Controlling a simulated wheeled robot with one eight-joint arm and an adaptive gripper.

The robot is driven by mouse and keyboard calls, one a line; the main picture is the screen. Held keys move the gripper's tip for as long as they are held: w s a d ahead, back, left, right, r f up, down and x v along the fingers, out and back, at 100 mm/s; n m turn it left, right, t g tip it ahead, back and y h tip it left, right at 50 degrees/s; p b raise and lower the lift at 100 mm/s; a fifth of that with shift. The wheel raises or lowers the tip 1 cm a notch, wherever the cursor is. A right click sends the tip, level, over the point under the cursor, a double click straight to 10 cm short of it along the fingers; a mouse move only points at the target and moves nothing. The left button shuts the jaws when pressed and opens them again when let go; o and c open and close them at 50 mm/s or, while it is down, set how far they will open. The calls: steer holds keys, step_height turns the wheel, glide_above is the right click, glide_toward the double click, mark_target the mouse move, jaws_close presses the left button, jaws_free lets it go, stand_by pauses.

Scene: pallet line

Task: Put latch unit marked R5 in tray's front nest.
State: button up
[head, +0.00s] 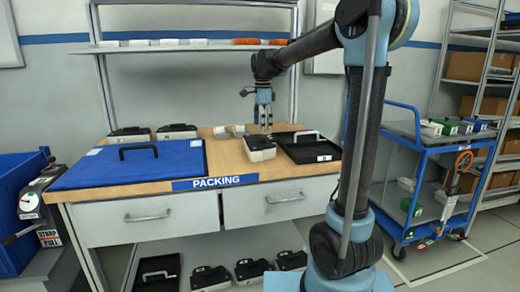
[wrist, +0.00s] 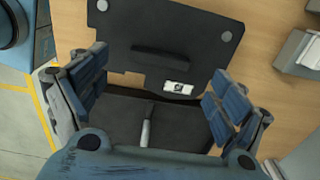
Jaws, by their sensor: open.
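A latch unit (head: 261,154) with a cream body and black top sits on the packing table, just left of the black tray (head: 301,153). The tray has a light handle and a white label on its front. My gripper (head: 264,124) is above the unit, pointing down, open and empty. In the wrist view, between and beyond the fingers of my gripper (wrist: 155,95), a dark plate (wrist: 165,30) shows two pale discs, a dark bar and a small white label. I cannot read a marking. Below it a dark surface with a light bar is partly hidden by my gripper.
A blue panel with a black handle (head: 135,165) covers the table's left. Two more units (head: 130,137) (head: 177,134) stand along the back. Small grey pieces (head: 221,132) lie behind the near unit. A blue cart (head: 425,165) stands right; a shelf (head: 190,48) spans above.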

mark_target(262, 137)
steer(key=shift+f, duration=2.2)
steer(key=c, duration=1.9)
